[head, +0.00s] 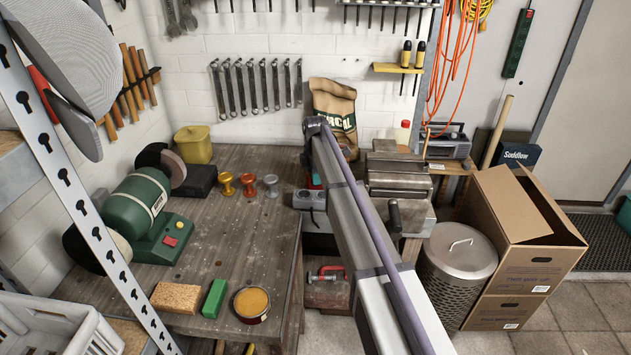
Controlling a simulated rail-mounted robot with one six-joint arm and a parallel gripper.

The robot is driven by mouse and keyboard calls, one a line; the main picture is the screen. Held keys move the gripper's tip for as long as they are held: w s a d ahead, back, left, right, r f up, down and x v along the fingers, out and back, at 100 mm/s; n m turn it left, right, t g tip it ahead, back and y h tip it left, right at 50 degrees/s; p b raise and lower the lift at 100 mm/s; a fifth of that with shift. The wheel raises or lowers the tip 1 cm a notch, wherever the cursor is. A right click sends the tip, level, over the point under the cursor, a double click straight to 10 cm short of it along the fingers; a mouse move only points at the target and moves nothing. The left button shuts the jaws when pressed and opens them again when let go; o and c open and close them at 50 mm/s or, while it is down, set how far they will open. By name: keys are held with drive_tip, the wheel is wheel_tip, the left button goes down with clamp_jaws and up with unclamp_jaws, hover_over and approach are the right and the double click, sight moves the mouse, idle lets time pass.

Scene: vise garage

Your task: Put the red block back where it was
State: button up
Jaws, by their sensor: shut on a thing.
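My arm reaches from the lower right to the back of the workbench. My gripper (311,163) hangs below its far end, mostly hidden by the arm, and its fingertips are hard to make out. A small red patch, which looks like the red block (316,178), shows at the gripper, over the back right of the bench. The gripper appears shut on it. I cannot tell whether the block touches what is under it. No other red block shows on the bench.
The workbench (235,215) holds a green grinder (140,210), several small knobs, a sponge (176,297), a green block (214,298) and a round tin (251,304). A vise (398,175) stands right of my arm. A metal bin (458,262) and cartons (522,235) stand farther right. The bench's middle is clear.

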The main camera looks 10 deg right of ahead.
drive_tip(key=shift+f, duration=0.15)
drive_tip(key=o, duration=0.9)
wheel_tip(320, 180, up, 13)
drive_tip(key=p, duration=1.2)
drive_tip(key=s+m, duration=0.6)
drive_tip(key=s, duration=0.7)
drive_tip(key=s+m, duration=0.7)
drive_tip(key=s, duration=0.6)
drive_tip(key=s+m, duration=0.6)
drive_tip(key=s, duration=0.8)
drive_tip(key=shift+f, duration=0.25)
